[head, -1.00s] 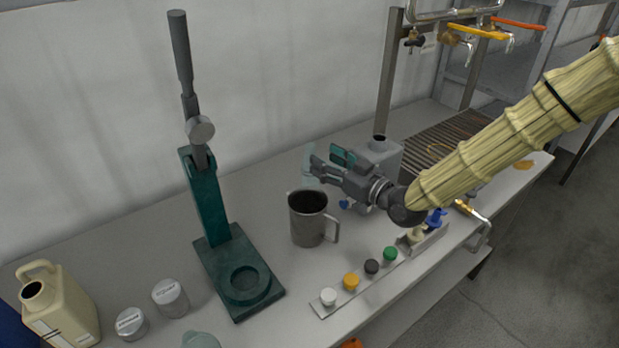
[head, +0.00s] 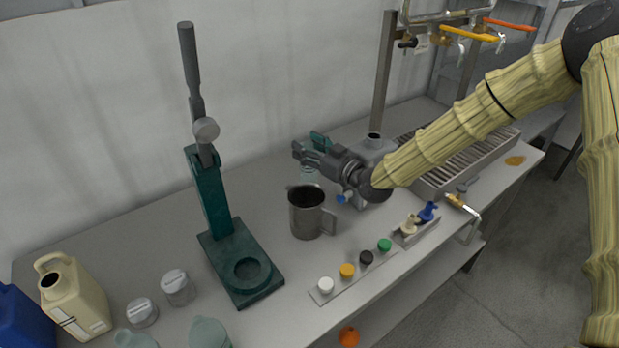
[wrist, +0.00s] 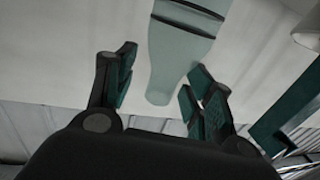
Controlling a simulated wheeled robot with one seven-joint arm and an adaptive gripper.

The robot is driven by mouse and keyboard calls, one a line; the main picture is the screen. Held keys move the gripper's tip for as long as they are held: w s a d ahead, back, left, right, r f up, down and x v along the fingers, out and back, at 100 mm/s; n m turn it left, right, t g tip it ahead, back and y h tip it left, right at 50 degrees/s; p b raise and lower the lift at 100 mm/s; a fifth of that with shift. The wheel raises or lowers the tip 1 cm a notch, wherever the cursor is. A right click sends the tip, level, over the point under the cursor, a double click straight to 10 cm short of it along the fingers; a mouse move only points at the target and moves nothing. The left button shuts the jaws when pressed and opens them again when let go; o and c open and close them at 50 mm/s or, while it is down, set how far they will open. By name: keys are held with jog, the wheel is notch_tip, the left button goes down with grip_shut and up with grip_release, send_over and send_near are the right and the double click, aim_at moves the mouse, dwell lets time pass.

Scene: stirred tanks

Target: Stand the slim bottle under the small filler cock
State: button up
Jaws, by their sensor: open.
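The slim bottle (head: 309,175) is pale green and see-through; in the head view it shows partly, behind the metal mug and below my gripper (head: 308,147). In the wrist view the bottle (wrist: 177,55) lies ahead, its narrow end between the fingers of my open gripper (wrist: 163,75). I see a gap on both sides and no grip. A grey block-shaped unit (head: 372,152) with a small blue-knobbed cock (head: 344,197) stands just right of the bottle, partly behind my arm. I cannot tell whether this is the small filler cock, or whether the bottle is under it.
The metal mug (head: 306,215) stands close in front of the bottle. A green lever press (head: 240,265) is to the left. A strip of coloured caps (head: 347,271) lies in front. Several taps hang on a rail above a slatted drain (head: 465,160) at right.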

jog(key=shift+s+d+r, duration=0.1)
jog(key=shift+s+r, duration=0.05)
jog(key=shift+c, duration=0.6)
jog(key=c, duration=1)
grip_shut()
